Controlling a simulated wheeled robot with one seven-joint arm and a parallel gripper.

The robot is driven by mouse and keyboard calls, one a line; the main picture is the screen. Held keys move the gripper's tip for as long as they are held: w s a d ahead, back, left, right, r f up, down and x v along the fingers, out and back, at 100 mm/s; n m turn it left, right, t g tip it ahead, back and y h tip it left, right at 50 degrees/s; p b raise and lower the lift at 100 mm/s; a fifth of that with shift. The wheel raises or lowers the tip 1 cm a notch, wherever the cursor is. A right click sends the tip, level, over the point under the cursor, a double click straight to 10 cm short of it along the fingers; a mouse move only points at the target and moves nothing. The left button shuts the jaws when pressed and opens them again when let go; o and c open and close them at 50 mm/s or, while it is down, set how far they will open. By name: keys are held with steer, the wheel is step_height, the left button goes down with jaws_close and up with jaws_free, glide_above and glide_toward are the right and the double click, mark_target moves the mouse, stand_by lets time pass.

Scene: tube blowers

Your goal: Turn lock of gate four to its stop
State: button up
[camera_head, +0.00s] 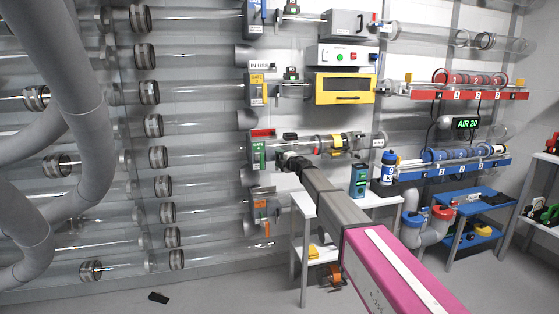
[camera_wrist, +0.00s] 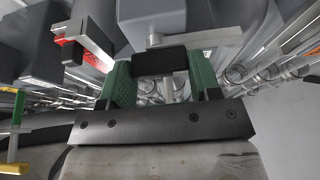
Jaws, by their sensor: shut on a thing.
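My gripper (camera_head: 288,160) reaches to the green-plated gate (camera_head: 258,154) on the tube wall in the head view. In the wrist view my gripper (camera_wrist: 161,82) has its two green fingers on either side of a black lock handle (camera_wrist: 160,60) with a metal stem, and it is shut on this handle. The handle sits below a grey block (camera_wrist: 150,18). In the head view my arm hides the handle, and I cannot read the gate's number or tell how far the lock is turned.
A yellow-plated gate (camera_head: 257,90) is above and an orange-plated gate (camera_head: 261,212) is below. A clear tube with a yellow clamp (camera_head: 337,141) runs close to the right.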

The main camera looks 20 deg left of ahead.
steer(key=o, duration=1.3)
steer(key=v, duration=1)
steer(key=shift+s+d, duration=0.25)
steer(key=shift+d, duration=0.05)
